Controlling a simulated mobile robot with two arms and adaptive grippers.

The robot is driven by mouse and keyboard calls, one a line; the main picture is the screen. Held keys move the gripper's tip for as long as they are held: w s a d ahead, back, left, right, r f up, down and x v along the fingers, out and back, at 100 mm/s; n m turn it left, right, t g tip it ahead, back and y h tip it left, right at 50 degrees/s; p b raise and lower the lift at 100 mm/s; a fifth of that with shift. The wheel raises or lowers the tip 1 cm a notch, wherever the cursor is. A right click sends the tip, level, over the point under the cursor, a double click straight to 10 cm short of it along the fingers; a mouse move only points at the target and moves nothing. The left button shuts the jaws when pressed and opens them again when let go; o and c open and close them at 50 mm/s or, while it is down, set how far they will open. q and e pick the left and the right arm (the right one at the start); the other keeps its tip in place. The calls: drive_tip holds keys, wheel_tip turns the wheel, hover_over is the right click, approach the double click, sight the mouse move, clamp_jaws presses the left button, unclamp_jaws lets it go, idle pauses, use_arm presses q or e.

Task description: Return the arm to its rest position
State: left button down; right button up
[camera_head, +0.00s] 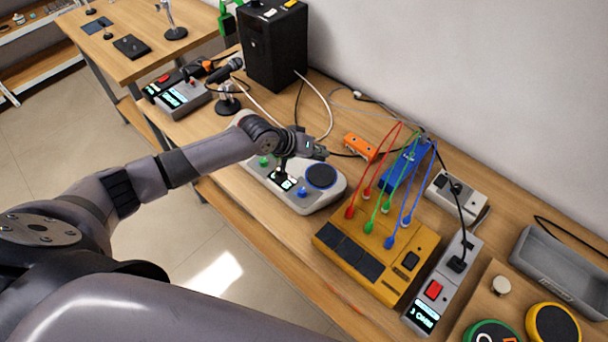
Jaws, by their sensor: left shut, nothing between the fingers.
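My left arm reaches in from the left, out over the wooden bench. My left gripper (318,152) is shut and empty, above the far side of a light grey control panel (325,198). The panel carries a dark round pad, a blue knob, a green knob and a small lit display. The gripper and forearm hide part of the panel. I cannot tell whether the fingertips touch anything. My right gripper is not in view.
Right of the panel stand a yellow box (340,246) with red, green and blue cables, a blue box (403,163), and a grey power strip (468,247). An orange device (360,147) lies behind the gripper. A black box (275,45) stands at the back. Open floor lies left.

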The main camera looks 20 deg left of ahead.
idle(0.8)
